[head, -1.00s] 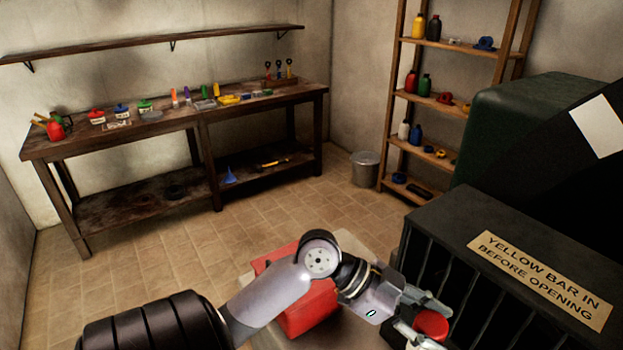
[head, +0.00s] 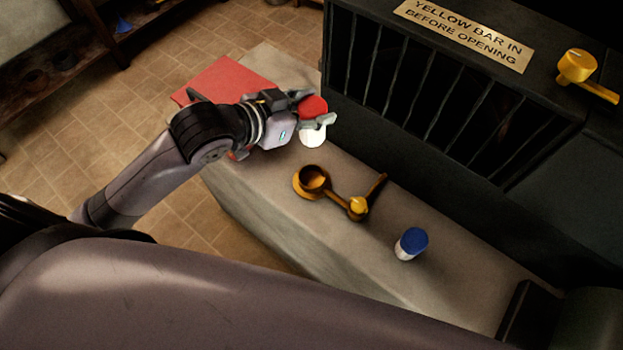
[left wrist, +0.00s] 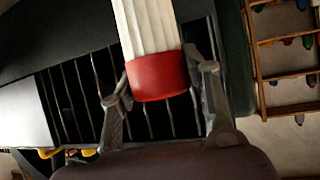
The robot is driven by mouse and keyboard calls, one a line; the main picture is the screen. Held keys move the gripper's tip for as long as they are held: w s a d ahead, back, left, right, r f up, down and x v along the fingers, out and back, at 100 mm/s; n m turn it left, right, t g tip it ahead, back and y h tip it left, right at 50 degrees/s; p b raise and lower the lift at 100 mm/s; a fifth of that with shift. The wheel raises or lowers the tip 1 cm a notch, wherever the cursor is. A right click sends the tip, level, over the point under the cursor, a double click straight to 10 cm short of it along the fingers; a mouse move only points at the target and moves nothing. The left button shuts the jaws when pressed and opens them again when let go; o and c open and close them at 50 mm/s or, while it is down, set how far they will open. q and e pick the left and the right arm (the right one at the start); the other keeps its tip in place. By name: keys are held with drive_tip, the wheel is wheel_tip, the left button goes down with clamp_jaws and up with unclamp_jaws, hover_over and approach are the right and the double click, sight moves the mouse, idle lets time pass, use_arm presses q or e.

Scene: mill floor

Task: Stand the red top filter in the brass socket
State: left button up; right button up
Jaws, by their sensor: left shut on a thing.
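The red top filter has a red cap (head: 312,106) and a white body (head: 313,136). My left gripper (head: 318,110) is shut on it near the cap, with the white body hanging below. In the left wrist view the red cap (left wrist: 157,77) sits between the two fingers, and the white ribbed body (left wrist: 148,25) runs up out of the picture. The brass socket (head: 301,185) is a round open cup on the grey block, below and apart from the held filter in the picture. A brass valve with a lever (head: 357,206) joins it. My right gripper is not in view.
A blue-capped white filter (head: 411,243) stands on the grey block (head: 270,205), right of the socket. A black barred housing (head: 430,95) with a sign rises behind. A yellow handle (head: 577,66) sits on it. A red box (head: 222,82) lies at the block's left end.

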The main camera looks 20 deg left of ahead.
use_arm(q)
wheel_tip(320, 180, down, 20)
drive_tip(key=shift+r+b, duration=0.1)
drive_tip(key=shift+b, duration=0.55)
drive_tip(key=o, duration=1.2)
drive_tip(key=v, duration=1.2)
